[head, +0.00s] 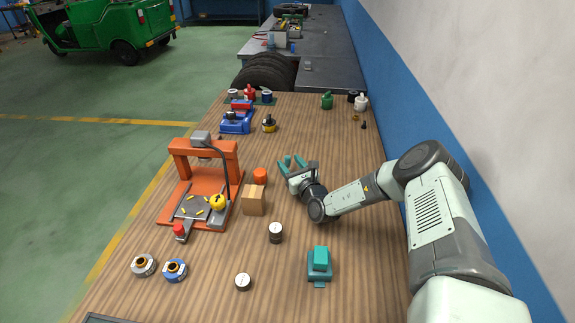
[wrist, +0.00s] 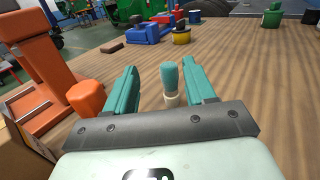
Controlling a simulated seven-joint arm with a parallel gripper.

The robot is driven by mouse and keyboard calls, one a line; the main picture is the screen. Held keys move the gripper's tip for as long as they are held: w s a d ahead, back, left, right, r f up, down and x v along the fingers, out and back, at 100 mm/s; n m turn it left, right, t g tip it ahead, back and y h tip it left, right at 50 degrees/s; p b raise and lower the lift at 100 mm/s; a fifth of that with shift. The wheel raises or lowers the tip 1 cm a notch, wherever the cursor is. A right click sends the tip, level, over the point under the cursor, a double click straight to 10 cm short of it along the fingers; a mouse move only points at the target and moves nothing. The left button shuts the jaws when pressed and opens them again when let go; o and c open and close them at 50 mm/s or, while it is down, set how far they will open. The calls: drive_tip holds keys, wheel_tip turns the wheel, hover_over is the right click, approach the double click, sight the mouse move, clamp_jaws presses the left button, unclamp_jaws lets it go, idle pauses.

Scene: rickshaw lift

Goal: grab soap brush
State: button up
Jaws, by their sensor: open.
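In the wrist view, a small upright thing with a teal top and a cream base, which looks like the soap brush (wrist: 171,80), stands on the wooden table between my two teal fingers, nearer the right one. My gripper (wrist: 160,85) is open around or just short of it; I cannot tell which. There is a gap to the left finger, and nothing is clearly gripped. In the head view my gripper (head: 292,162) is low over the middle of the table. The brush cannot be told apart from the teal fingers there.
An orange cylinder (head: 260,176), a cardboard box (head: 254,200) and an orange press frame (head: 180,165) stand close left of my gripper. The table right of the fingers is clear.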

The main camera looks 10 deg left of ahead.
sight(289, 163)
drive_tip(key=shift+d+f+m+h, duration=0.2)
drive_tip(key=shift+f+h, duration=0.05)
drive_tip(key=shift+f, duration=0.2)
drive_tip(key=shift+d+f+m+h, duration=0.15)
drive_tip(key=shift+f+m+h, duration=0.1)
drive_tip(key=shift+f, duration=0.15)
drive_tip(key=shift+w+f+t, duration=0.15)
drive_tip(key=shift+f+t, duration=0.1)
drive_tip(key=shift+t, duration=0.05)
drive_tip(key=shift+x, duration=2.3)
clamp_jaws()
